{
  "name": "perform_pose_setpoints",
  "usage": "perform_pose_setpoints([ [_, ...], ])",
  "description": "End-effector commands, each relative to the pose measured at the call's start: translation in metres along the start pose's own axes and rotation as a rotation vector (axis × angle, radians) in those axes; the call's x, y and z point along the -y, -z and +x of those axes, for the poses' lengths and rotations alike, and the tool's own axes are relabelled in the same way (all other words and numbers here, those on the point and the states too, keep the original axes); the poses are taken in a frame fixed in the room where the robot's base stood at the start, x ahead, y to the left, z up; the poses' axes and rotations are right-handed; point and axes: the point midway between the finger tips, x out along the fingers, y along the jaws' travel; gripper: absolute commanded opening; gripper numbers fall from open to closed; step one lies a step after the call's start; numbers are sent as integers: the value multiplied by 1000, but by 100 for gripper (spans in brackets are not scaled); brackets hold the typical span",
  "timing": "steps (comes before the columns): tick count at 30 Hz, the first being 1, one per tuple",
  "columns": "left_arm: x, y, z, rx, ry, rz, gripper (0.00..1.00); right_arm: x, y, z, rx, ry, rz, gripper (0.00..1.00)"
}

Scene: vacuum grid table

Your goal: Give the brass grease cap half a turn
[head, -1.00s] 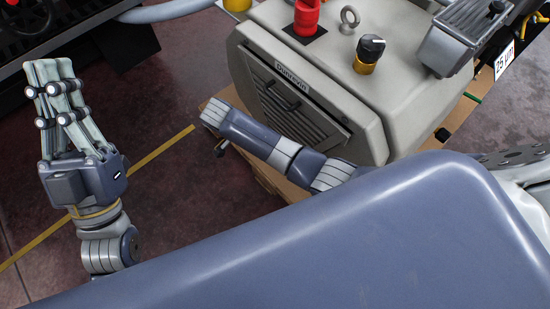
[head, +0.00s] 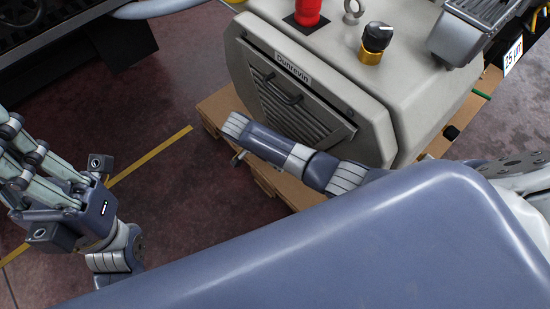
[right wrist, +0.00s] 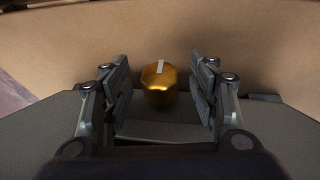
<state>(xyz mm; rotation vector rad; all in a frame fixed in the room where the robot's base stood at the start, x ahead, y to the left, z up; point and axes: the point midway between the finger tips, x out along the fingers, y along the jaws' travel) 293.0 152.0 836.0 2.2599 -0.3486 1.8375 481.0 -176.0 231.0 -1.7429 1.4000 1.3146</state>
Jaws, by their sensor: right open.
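The brass grease cap (right wrist: 160,92) is a gold, faceted knob with a white mark on its top edge, seen in the right wrist view. My right gripper (right wrist: 159,74) is open, with one finger on each side of the cap and a visible gap on both sides. The cap does not show in the head view, nor do the right gripper's fingers. My right forearm (head: 295,155) reaches in front of the grey machine (head: 425,85). My left gripper (head: 18,160) is at the left edge of the head view, away from the machine, with its fingertips cut off.
The machine stands on a wooden pallet (head: 222,103). On its top are a red fitting (head: 307,12), a lifting eye (head: 353,10) and a black knob on a brass base (head: 375,42). A louvred panel (head: 290,95) faces my forearm. Open floor with a yellow line (head: 150,153) lies left.

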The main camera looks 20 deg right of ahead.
Motion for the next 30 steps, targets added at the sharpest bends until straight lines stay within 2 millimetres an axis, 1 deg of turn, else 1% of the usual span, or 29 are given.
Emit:
perform_pose_setpoints([
  [2, 0, 0, -2, 1, 0, 0, 0, 0, 0, 3, 0, 1, 0, 54],
  [9, 0, 0, -1, 1, 0, 0, 0, 0, 0, 3, 0, 0, 0, 54],
  [10, 0, 0, -1, 2, 0, 0, 0, 0, 0, 3, 0, 0, 0, 50],
  [11, 0, 0, -1, 2, 0, 0, 0, 0, 0, 3, 0, 0, 0, 43],
  [12, 0, 0, -1, 2, 0, 0, 0, 0, 1, 3, 0, 0, 0, 34],
  [14, 0, -1, -1, 2, 0, 0, 0, 0, 1, 3, 0, 0, 0, 20],
  [15, 0, -1, -1, 2, 0, 0, 0, 0, 1, 3, 0, 0, 0, 11],
  [23, 0, 0, 0, 3, 0, 0, 0, 0, 1, 2, 0, 1, 1, 10],
  [30, 0, 1, 8, 3, 0, 0, 0, -2, 1, 1, 1, 19, 9, 10],
])
